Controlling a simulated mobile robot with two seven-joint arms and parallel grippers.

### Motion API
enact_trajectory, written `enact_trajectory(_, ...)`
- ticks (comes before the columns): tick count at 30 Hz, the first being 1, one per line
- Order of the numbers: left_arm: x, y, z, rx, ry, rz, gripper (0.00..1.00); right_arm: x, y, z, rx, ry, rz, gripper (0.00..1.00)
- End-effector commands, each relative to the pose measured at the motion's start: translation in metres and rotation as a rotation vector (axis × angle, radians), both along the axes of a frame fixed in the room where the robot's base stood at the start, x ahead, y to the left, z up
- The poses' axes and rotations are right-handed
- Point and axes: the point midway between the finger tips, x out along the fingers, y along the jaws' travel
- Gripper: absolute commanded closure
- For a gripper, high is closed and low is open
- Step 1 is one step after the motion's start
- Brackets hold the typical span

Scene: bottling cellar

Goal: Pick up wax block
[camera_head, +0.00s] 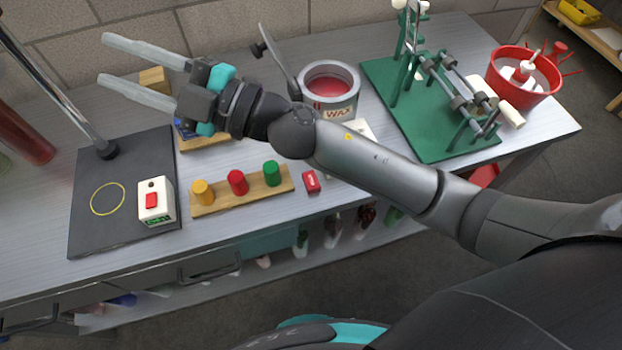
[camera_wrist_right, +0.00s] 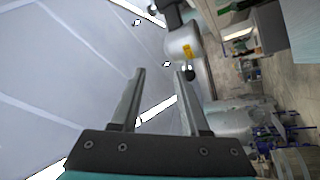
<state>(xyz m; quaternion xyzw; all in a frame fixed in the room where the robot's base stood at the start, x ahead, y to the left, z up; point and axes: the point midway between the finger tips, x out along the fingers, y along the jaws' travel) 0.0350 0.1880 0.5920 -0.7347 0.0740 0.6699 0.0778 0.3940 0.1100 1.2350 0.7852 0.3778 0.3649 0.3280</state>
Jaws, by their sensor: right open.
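A small red block with a pale mark (camera_head: 311,182), which looks like the wax block, lies on the grey workbench (camera_head: 250,235). It is just right of a wooden strip with coloured stoppers. My right gripper (camera_head: 110,60) is open with nothing between its fingers, raised over the far left of the bench, well up and left of the red block. Its open fingers also show in the right wrist view (camera_wrist_right: 160,70), where no red block is visible. My left gripper is not in view.
A pot marked WAX (camera_head: 338,108) stands behind the red block. The stopper strip (camera_head: 215,208) is to its left. A black-based stand (camera_head: 90,225) is at left, a green machine (camera_head: 385,80) and red bucket (camera_head: 540,98) at right. My right forearm crosses above the bench.

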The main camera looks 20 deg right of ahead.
Motion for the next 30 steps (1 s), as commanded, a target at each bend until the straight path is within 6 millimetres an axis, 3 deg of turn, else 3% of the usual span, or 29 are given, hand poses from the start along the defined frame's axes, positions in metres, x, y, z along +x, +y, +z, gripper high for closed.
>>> enact_trajectory(3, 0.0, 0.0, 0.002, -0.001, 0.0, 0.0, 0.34, -0.04, 0.03, -0.01, -0.194, -0.169, 0.236, 0.55)
enact_trajectory(5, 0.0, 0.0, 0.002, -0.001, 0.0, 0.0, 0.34, -0.057, 0.037, -0.026, -0.308, -0.234, 0.348, 0.55)
enact_trajectory(8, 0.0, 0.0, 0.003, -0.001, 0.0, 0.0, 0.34, -0.078, 0.034, -0.063, -0.529, -0.314, 0.513, 0.55)
enact_trajectory(10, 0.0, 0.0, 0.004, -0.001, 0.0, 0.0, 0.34, -0.085, 0.022, -0.092, -0.704, -0.351, 0.611, 0.55)
enact_trajectory(14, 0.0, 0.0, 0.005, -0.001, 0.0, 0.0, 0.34, -0.078, -0.026, -0.146, -1.066, -0.363, 0.746, 0.55)
enact_trajectory(18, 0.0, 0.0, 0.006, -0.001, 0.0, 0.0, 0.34, -0.05, -0.101, -0.183, -1.466, -0.307, 0.802, 0.55)
enact_trajectory(21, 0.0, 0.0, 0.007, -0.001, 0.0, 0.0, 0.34, -0.029, -0.153, -0.191, -1.7, -0.241, 0.795, 0.55)
enact_trajectory(24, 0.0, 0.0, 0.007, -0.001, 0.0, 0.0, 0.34, -0.014, -0.192, -0.191, -1.861, -0.179, 0.77, 0.55)
enact_trajectory(27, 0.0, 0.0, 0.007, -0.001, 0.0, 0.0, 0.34, -0.006, -0.213, -0.189, -1.948, -0.142, 0.752, 0.55)
enact_trajectory(30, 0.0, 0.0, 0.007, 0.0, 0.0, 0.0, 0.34, -0.004, -0.22, -0.195, -1.977, -0.125, 0.748, 0.55)
